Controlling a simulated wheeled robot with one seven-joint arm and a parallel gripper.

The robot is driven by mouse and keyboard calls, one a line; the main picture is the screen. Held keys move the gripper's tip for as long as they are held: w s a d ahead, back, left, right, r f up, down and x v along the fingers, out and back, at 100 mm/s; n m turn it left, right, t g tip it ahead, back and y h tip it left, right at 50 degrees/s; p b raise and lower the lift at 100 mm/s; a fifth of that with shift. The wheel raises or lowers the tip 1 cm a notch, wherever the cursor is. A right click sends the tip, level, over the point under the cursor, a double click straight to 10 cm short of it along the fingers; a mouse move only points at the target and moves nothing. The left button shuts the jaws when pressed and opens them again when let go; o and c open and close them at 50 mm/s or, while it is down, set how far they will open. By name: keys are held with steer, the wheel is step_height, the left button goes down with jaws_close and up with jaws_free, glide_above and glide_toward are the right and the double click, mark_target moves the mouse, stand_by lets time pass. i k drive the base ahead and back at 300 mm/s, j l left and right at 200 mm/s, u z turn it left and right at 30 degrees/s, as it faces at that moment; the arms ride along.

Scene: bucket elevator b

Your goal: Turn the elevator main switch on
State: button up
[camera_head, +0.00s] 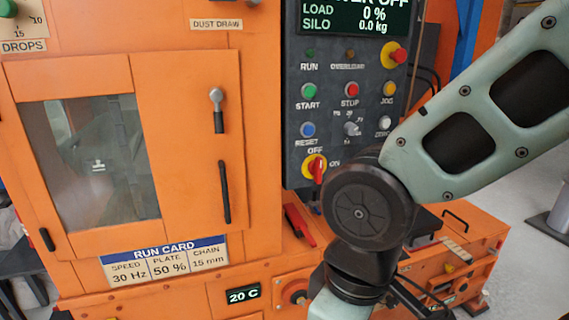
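The main switch (317,171) is a red rotary handle on a yellow round plate, low on the dark control panel (297,130). OFF is printed above it and ON to its right. Its handle looks roughly upright, in line with OFF. The display (357,17) above is cut off by the top edge; its visible text ends in "OFF", with load 0 % and silo 0.0 kg. My arm comes in from the right, and its dark joint sits just right of and below the switch. My gripper is out of view below the picture.
Above the switch are START (308,90), STOP (351,89) and RESET (307,129) buttons, a selector knob (352,129) and a red emergency stop (398,54). A red lever (300,225) sticks out below. The orange cabinet door (180,130) has protruding handles.

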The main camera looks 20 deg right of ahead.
mark_target(315, 168)
steer(key=j+z, duration=0.45)
steer(key=z, duration=0.25)
steer(key=k+j+z, duration=0.1)
steer(key=z, duration=0.25)
steer(key=j, duration=0.1)
